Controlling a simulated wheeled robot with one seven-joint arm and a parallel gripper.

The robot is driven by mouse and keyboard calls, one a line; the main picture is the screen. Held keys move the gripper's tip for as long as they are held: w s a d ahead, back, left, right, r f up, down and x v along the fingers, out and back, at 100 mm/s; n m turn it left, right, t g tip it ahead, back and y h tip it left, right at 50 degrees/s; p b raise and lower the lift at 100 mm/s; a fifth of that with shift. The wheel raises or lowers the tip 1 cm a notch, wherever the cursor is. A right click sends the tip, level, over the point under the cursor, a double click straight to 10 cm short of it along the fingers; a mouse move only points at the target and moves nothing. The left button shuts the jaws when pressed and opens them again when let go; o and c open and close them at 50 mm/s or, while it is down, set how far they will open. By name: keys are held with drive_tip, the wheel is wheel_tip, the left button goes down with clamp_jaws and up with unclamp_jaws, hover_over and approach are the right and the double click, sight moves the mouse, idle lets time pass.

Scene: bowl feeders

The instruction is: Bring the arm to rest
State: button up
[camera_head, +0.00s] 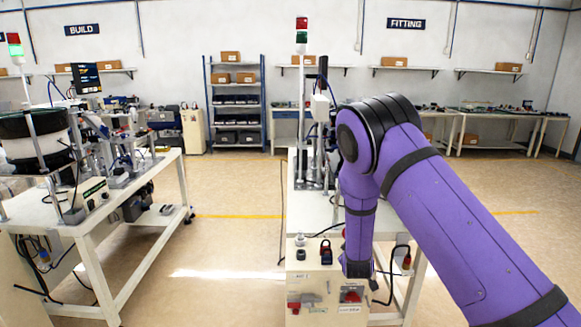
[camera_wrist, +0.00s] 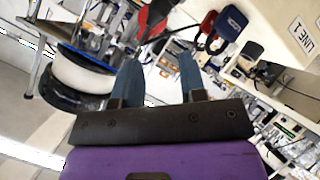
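My gripper (camera_wrist: 160,66) shows in the wrist view with its two blue fingers apart. I see nothing clasped between them. A red and black object (camera_wrist: 153,22) appears beyond the fingertips; I cannot tell its exact distance. In the head view my purple arm rises from the lower right to a high elbow and then hangs down over the front of the middle workbench. Its dark lower end is beside the control box (camera_head: 318,312); the fingers cannot be made out there.
A blue padlock (camera_wrist: 232,22) shows in the wrist view. The left workbench (camera_head: 103,215) carries a bowl feeder (camera_head: 40,147). A blue shelf rack (camera_head: 236,113) stands at the back. Open floor (camera_head: 225,240) lies between the benches.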

drive_tip(key=s+d+r+m+g+y, duration=0.15)
drive_tip(key=s+r, duration=0.35)
drive_tip(key=r, duration=0.5)
drive_tip(key=s+d+r+m+g+y, duration=0.15)
drive_tip(key=s+r, duration=0.35)
drive_tip(key=r, duration=0.5)
drive_tip(key=s+d+r+m+g+y, duration=0.15)
drive_tip(key=s+r, duration=0.35)
drive_tip(key=r, duration=0.5)
drive_tip(key=s+d+r+m, duration=0.1)
drive_tip(key=s+r, duration=0.2)
drive_tip(key=s, duration=0.7)
drive_tip(key=s+d+r+g+h, duration=0.1)
drive_tip(key=s+d+r, duration=0.1)
drive_tip(key=s, duration=0.9)
drive_tip(key=s+d+r+m+g+h, duration=0.1)
drive_tip(key=s+d+r, duration=0.1)
drive_tip(key=s, duration=0.8)
drive_tip(key=shift+s+r+m, duration=0.3)
drive_tip(key=shift+r+m, duration=0.05)
drive_tip(key=shift+r, duration=0.5)
